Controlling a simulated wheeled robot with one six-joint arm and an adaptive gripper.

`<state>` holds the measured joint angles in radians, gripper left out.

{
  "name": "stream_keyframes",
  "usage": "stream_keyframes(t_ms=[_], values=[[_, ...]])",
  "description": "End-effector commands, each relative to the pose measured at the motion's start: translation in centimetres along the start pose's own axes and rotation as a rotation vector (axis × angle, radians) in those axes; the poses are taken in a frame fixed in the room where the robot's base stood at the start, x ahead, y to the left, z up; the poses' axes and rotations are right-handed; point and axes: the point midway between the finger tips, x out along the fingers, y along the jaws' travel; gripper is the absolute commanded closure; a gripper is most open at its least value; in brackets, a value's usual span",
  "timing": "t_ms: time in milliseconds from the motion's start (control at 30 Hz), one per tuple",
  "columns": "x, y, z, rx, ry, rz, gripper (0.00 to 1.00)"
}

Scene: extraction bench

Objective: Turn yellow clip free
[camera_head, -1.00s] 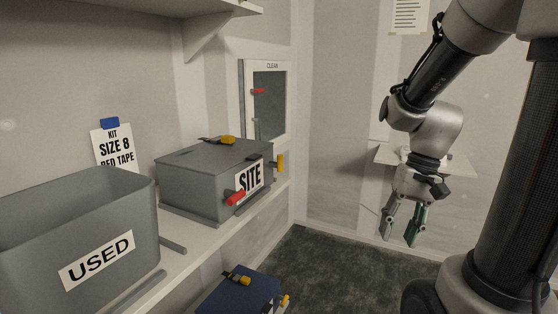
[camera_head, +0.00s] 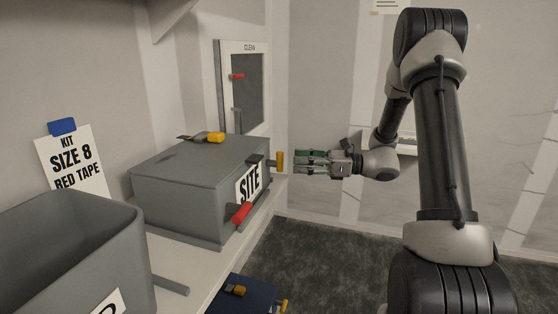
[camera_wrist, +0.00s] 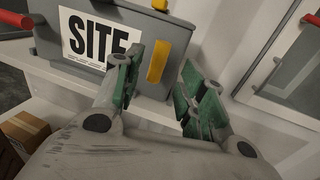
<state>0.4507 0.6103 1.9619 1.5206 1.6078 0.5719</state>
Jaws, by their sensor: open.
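A grey box (camera_head: 190,188) labelled SITE stands on the shelf. A yellow clip (camera_head: 279,161) stands upright at the right end of its front. In the wrist view this yellow clip (camera_wrist: 158,62) shows just beyond and between my fingers. Another yellow clip (camera_head: 212,137) lies on the lid, and its end shows in the wrist view (camera_wrist: 160,5). A red clip (camera_head: 241,213) is on the front at the left of the label. My gripper (camera_head: 297,161) is open and points left at the upright yellow clip, close to it. I cannot tell whether a finger touches it.
A grey open bin (camera_head: 75,250) stands at the left on the shelf (camera_head: 190,270). A blue box (camera_head: 245,294) with yellow clips is below. A CLEAN cabinet (camera_head: 241,90) with a red handle is behind. A cardboard box (camera_wrist: 25,128) shows low in the wrist view.

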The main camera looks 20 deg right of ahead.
Motion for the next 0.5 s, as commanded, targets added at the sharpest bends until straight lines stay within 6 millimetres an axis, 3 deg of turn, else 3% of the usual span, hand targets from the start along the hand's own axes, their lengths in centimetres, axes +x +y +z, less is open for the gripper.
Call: stream_keyframes(t_ms=[300,500], values=[[5.2,0.1,-0.1,-0.002,0.003,0.004,0.59],[6.6,0.1,-0.1,-0.003,0.004,0.001,0.59]])
